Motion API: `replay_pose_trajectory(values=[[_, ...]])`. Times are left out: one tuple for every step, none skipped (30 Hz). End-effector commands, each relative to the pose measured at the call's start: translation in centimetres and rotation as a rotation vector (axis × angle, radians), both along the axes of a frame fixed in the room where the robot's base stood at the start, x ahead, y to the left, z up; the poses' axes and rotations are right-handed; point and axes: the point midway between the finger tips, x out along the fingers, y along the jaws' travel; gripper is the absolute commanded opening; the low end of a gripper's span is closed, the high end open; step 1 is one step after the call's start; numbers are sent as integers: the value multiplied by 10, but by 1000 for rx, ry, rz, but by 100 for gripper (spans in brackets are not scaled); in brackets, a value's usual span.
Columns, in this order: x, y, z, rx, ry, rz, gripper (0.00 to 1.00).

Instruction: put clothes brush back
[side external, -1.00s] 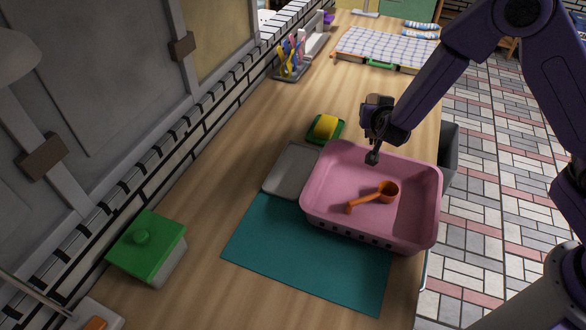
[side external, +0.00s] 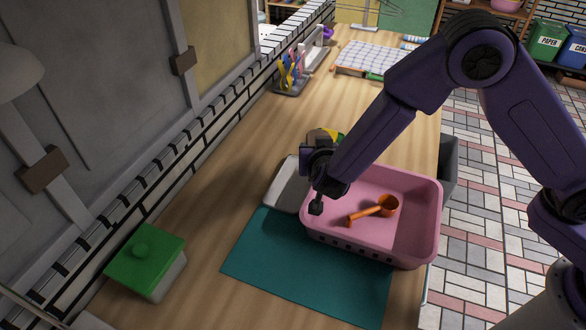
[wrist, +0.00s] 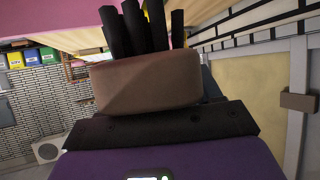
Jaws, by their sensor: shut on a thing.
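My gripper (side external: 317,198) is over the left rim of the pink basket, pointing down. It is shut on what appears to be the clothes brush, a brown rounded block (wrist: 150,82) in the wrist view. Black prongs stand up behind the block there; I cannot tell which are bristles and which are fingers. In the side view the arm and hand hide most of the brush.
The pink basket (side external: 425,250) holds an orange scoop (side external: 386,206) and sits partly on a teal mat (side external: 290,270). A grey tray (side external: 284,185) is left of it. A green-lidded box (side external: 145,250) stands front left. A utensil rack (side external: 290,80) and checked cloth (side external: 370,58) are farther back.

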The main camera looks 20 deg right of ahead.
Motion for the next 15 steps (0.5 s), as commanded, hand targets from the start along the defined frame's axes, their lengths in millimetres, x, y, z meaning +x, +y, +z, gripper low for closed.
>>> replay_pose_trajectory(values=[[9, 4, -5, 1, 0, -3, 30], [14, 8, -7, 2, -1, -1, 30], [20, 11, -11, 1, 0, 0, 30], [25, 13, -13, 2, -2, 0, 30], [29, 15, -18, -1, 1, 0, 30], [33, 17, -25, -2, 1, 0, 30], [36, 19, -29, -1, 1, 0, 30], [39, 20, -34, -3, 1, -1, 30], [44, 23, -40, -2, 1, 0, 30], [47, 25, -44, -1, 0, 0, 30], [50, 26, -48, -2, 1, 1, 30], [53, 27, -52, -1, 0, 0, 30], [55, 29, -56, -1, 0, 2, 30], [57, 30, -58, 0, 0, 1, 30], [60, 31, -61, 0, 0, 1, 30]])
